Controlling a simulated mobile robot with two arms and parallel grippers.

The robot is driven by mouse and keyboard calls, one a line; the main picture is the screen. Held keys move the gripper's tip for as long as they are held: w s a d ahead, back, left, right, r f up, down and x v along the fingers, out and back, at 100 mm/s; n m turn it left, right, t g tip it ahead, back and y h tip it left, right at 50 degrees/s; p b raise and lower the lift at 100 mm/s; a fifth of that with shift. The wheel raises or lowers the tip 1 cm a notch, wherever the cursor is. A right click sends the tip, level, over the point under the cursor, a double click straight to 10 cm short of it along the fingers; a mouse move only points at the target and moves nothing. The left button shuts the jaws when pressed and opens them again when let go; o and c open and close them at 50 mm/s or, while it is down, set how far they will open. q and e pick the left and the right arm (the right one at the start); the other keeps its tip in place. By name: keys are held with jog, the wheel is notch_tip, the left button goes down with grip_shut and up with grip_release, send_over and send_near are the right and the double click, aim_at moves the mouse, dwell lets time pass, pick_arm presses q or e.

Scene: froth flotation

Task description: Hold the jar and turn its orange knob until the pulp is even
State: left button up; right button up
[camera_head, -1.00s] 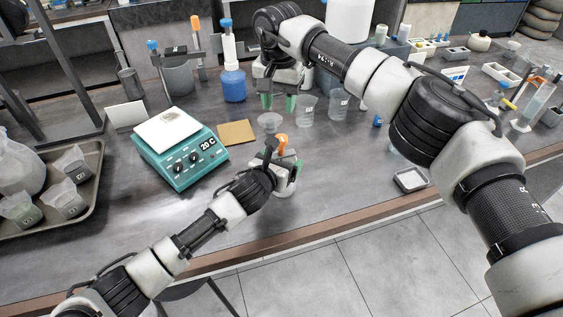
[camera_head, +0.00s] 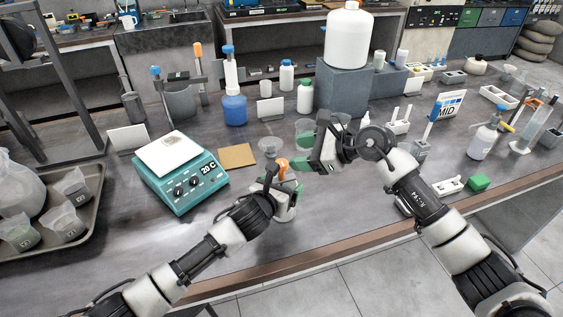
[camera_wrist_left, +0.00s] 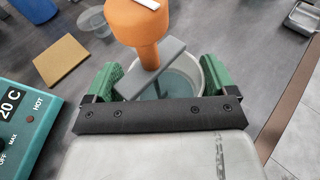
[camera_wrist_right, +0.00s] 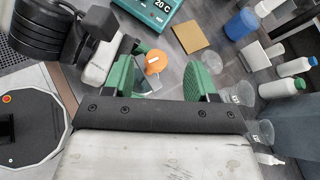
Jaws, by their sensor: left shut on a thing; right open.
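The jar (camera_head: 286,213) stands on the dark bench, with pale teal liquid visible through its open top in the left wrist view (camera_wrist_left: 180,84). Its orange knob (camera_head: 282,168) rises upright above a grey crossbar (camera_wrist_left: 150,68). My left gripper (camera_head: 284,186) is shut around the jar, with a green finger on each side of it. My right gripper (camera_head: 308,146) is open and empty, just right of the knob, its fingers pointing left. In the right wrist view the knob (camera_wrist_right: 155,62) shows between the open fingers, nearer the left one. The pulp's evenness cannot be told.
A teal hotplate (camera_head: 180,172) reading 20 C and a tan pad (camera_head: 237,156) lie left of the jar. Clear cups (camera_wrist_right: 240,93) and bottles stand behind. A tray (camera_head: 88,215) of bags is at far left. Bare bench lies in front.

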aim_at(283, 162)
jog(key=s+d+f+m+t, duration=0.1)
jog(key=s+d+m, duration=0.1)
jog(key=d+m, duration=0.25)
jog(key=shift+n, duration=0.35)
jog(key=x, duration=1.1)
jog(key=shift+w+a, duration=0.1)
jog(key=shift+a, duration=0.1)
jog(key=c, duration=0.9)
jog(key=shift+d+f+m+t+h, duration=0.1)
jog(key=shift+m+t+h, duration=0.2)
jog(key=shift+m+t, duration=0.45)
jog(key=o, duration=0.9)
